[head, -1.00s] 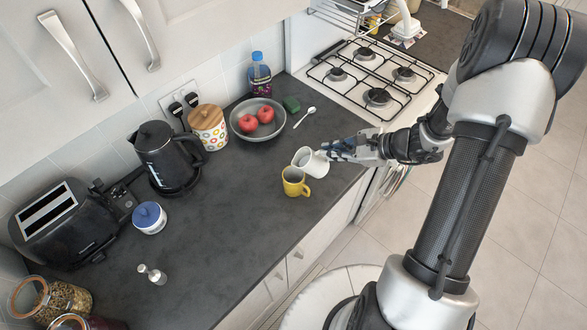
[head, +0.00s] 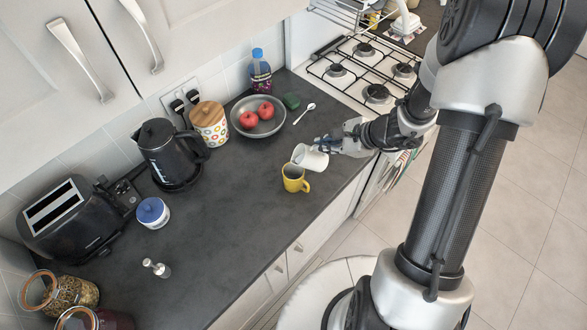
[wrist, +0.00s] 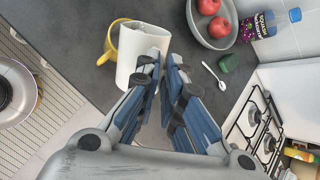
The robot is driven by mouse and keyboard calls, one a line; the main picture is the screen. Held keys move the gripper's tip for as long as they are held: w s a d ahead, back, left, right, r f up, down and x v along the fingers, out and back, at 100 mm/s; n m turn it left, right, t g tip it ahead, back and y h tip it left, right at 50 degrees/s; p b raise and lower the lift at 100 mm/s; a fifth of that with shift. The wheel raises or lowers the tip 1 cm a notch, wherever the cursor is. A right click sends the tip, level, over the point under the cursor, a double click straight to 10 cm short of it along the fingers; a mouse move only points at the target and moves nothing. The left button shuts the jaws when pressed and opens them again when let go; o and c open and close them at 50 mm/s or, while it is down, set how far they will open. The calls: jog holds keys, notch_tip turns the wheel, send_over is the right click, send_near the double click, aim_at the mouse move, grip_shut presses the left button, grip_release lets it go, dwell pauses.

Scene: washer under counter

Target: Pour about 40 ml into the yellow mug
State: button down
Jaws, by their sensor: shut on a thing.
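The yellow mug (head: 294,179) stands upright on the dark counter near its front edge. In the wrist view the yellow mug (wrist: 112,40) is mostly hidden behind the white jug. My gripper (head: 335,150) is shut on the white jug (head: 310,157), which it holds from the right. In the wrist view the jug (wrist: 140,50) sits at the tips of my gripper (wrist: 168,75). I cannot see any stream or the level in the mug.
A grey bowl with red apples (head: 258,117), a green sponge (head: 291,101) and a spoon (head: 304,113) lie behind the mug. The hob (head: 365,75) is at the back right. A black kettle (head: 170,152) stands left.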

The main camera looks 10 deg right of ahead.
jog(key=shift+a+h, duration=0.25)
jog(key=shift+h, duration=0.05)
jog(key=shift+s+d, duration=0.1)
jog(key=shift+d, duration=0.9)
jog(key=shift+a+f+n+h+b, duration=0.15)
jog(key=shift+a+n+h+b, duration=0.3)
jog(key=shift+h, duration=0.45)
dwell(1.1)
jog(key=shift+s+d+f+m+t+y+b, duration=0.1)
jog(key=shift+s+d+f+m+y+b, duration=0.25)
jog(key=shift+d+f+y+b, duration=0.5)
jog(key=shift+s+d+f+m+t+y+b, duration=0.1)
jog(key=shift+s+d+m+y+b, duration=0.25)
jog(key=shift+d+y, duration=0.65)
jog(key=shift+s+d+f+m+t+y+b, duration=0.1)
jog(key=shift+s+d+f+m+y+b, duration=0.35)
jog(key=shift+y, duration=0.9)
jog(key=shift+w, duration=0.1)
